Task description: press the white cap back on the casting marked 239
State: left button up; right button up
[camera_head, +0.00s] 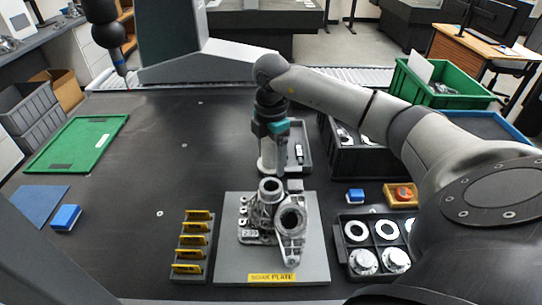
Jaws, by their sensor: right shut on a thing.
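The grey metal casting (291,222) stands on the grey soak plate (228,262) in the head view. It has an upright round port at its back left and a wider dark bore at its front right. A small plate with digits shows at its left foot, too small to read surely. My right gripper (268,170) points down just behind and above the back port. It is shut on a pale piece that looks like the white cap, mostly hidden by the fingers. I cannot tell whether that piece touches the casting. My left gripper is not in view.
A rack of yellow tags (181,268) stands left of the plate. A dark tray (373,246) with white rings and round metal parts is to its right. Behind are a blue block (355,195), an orange tray (386,197) and a dark bin (345,160). The table's left middle is clear.

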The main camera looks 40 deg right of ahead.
jog(key=shift+f+b, duration=1.75)
jog(key=shift+f, duration=0.2)
jog(key=shift+f+b, duration=0.6)
jog(key=shift+f, duration=0.5)
jog(key=shift+p, duration=0.5)
jog(key=shift+f, duration=0.1)
jog(key=shift+p, duration=0.35)
jog(key=o, duration=1.2)
jog(key=shift+c, duration=0.2)
